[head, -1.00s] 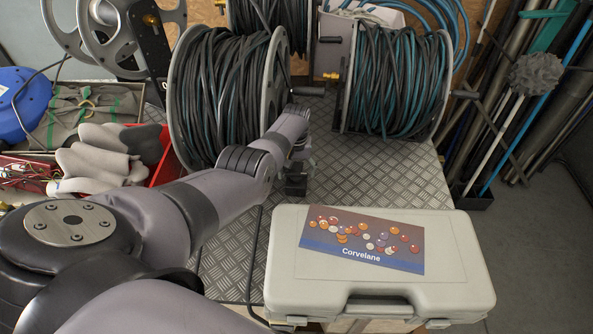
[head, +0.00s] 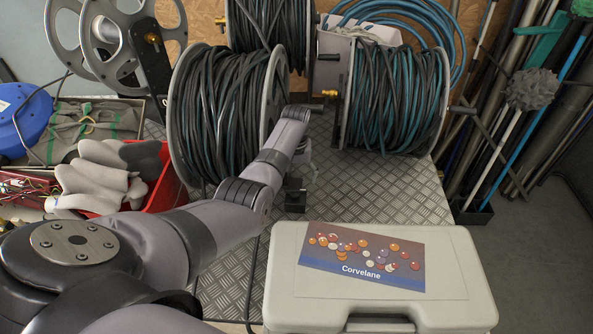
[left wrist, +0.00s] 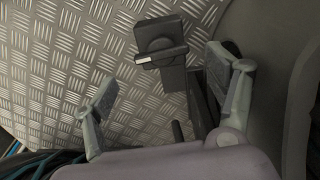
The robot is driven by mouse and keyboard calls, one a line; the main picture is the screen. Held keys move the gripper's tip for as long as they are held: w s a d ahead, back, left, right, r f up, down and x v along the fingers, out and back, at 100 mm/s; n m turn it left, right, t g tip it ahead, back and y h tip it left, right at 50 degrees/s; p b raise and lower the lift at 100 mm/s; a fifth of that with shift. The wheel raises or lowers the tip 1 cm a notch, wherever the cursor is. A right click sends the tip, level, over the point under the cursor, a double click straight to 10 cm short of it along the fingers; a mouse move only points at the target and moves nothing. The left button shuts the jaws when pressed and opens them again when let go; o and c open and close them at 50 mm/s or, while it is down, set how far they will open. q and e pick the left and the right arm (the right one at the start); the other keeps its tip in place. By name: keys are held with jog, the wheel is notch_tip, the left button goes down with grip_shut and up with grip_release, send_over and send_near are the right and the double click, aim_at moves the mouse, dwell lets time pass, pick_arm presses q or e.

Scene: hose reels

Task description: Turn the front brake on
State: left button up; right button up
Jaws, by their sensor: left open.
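The front brake is a dark block with a knob and a pale lever bar (left wrist: 160,54), at the upper middle of the left wrist view. In the head view its small black block (head: 295,196) stands on the metal tread plate beside the front hose reel (head: 218,118). My left gripper (left wrist: 160,80) is open, its grey fingers spread to the left and right of the brake in the left wrist view. I see no contact with the knob. In the head view my forearm and wrist hide most of the gripper. My right gripper is not in view.
A pale Corvelane case (head: 385,305) lies in front of the brake. A second reel (head: 397,98) stands to the right, with another behind. A red tray (head: 170,188) with grey gloves (head: 100,172) is at left. Bare plate lies between the case and right reel.

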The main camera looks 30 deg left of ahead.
pick_arm(q)
jog(key=shift+r, duration=1.45)
